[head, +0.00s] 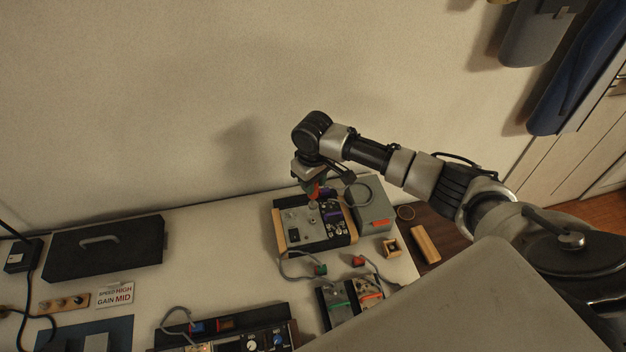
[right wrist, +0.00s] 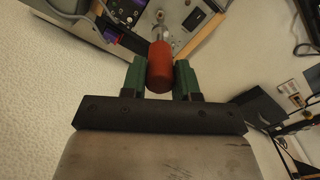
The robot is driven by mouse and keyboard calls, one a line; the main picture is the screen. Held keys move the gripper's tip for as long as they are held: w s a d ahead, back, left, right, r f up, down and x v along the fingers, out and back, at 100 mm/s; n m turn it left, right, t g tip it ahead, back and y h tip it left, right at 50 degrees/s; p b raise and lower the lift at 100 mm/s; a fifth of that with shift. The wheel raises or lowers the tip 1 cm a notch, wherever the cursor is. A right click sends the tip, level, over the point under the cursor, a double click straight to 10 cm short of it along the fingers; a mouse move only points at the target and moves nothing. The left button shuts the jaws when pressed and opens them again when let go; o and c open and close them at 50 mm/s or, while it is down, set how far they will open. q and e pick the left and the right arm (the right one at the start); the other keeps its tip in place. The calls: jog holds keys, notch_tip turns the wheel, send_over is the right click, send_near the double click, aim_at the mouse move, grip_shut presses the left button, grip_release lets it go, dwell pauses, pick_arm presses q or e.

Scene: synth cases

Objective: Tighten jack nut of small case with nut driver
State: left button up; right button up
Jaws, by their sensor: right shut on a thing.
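The small case (head: 298,237), a grey panel with wooden sides, sits at the back right of the table below my right gripper. Its panel also shows at the top of the right wrist view (right wrist: 88,32). My right gripper (head: 316,189) points down over the case. In the right wrist view its green fingers (right wrist: 160,75) are shut on the red handle of the nut driver (right wrist: 161,62). The driver's metal shaft points at the panel. I cannot tell whether its tip is on the jack nut, which is hidden. My left gripper is not in view.
A grey box with a red label (head: 373,207) stands right of the case. Cables and more modules are in front. A black case (head: 105,250) stands left, with clear table between.

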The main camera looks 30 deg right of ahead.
aim_at(313, 204)
jog(key=shift+r+p, duration=0.15)
jog(key=shift+p, duration=0.15)
jog(key=shift+f+b, duration=1.65)
jog(key=shift+f, duration=1.35)
jog(key=shift+p, duration=0.45)
jog(key=shift+p, duration=0.7)
jog(key=shift+f+b, duration=0.6)
jog(key=shift+f, duration=0.5)
jog(key=shift+r+p, duration=0.1)
jog(key=shift+p, duration=0.3)
jog(key=shift+m+p, duration=0.95)
jog(key=shift+m, duration=0.25)
